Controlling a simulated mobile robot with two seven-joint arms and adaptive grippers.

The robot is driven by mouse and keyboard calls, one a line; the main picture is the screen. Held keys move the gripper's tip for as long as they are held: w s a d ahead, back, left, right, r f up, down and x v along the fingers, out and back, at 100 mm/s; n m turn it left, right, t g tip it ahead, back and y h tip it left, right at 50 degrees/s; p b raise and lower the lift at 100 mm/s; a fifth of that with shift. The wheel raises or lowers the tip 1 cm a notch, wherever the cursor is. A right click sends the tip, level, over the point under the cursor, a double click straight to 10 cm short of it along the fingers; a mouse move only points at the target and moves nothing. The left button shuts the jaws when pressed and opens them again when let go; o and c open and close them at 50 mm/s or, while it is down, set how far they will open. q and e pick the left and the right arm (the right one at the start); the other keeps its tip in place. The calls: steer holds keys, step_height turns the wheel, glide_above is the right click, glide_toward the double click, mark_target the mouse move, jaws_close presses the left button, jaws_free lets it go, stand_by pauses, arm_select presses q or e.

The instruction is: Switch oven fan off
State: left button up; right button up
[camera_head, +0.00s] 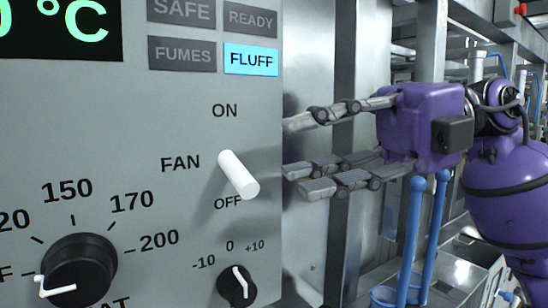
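The fan switch (239,175) is a white toggle lever on the grey oven panel (120,130), between the ON label (225,110) above and the OFF label (228,202) below. The lever's free end slants down and right, just above OFF. I cannot tell for sure from this angle which position it is in. My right gripper (292,148) is purple with grey fingers. It is to the right of the lever, fingers pointing left near the panel's right edge. Its fingers are spread, with nothing between them, and appear apart from the lever. My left gripper is not in view.
A black temperature dial (78,268) and a smaller black knob (237,285) sit below on the panel. The FLUFF indicator (251,60) is lit blue; SAFE, READY and FUMES are dark. Blue rods (411,240) stand below my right gripper. Space directly before the lever looks clear.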

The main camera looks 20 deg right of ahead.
steer(key=d+r, duration=0.1)
steer(key=d, duration=0.5)
steer(key=shift+d, duration=0.25)
